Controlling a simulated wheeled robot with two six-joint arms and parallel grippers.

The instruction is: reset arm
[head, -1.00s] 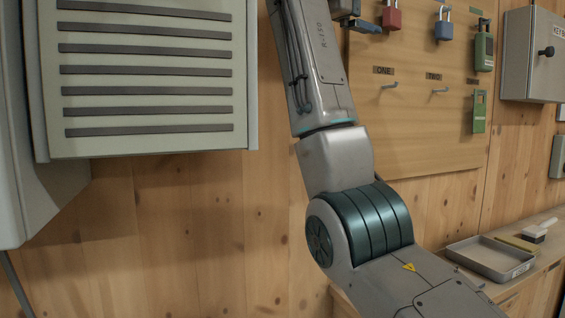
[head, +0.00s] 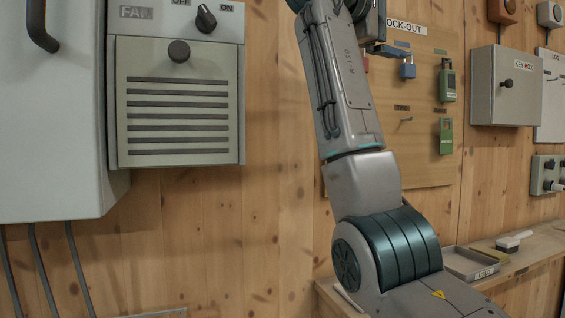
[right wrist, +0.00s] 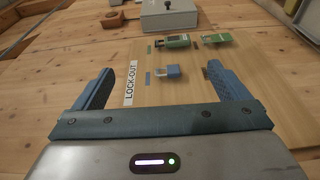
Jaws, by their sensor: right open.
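My right arm (head: 345,100) rises from the lower right to the top of the head view, bent at its dark ribbed joint, in front of the wooden wall. Its gripper is mostly hidden there; a blue finger (head: 388,51) shows near the lock-out board (head: 385,155). In the right wrist view my right gripper (right wrist: 160,69) is open, with its two blue fingers wide apart. A blue padlock (right wrist: 172,71) on the board shows between them, apart from both fingers. My left gripper is out of view.
A grey fan box (head: 180,150) with a knob hangs at left beside a larger cabinet (head: 55,140). A shelf below holds a tray (head: 468,263) and brush (head: 513,240).

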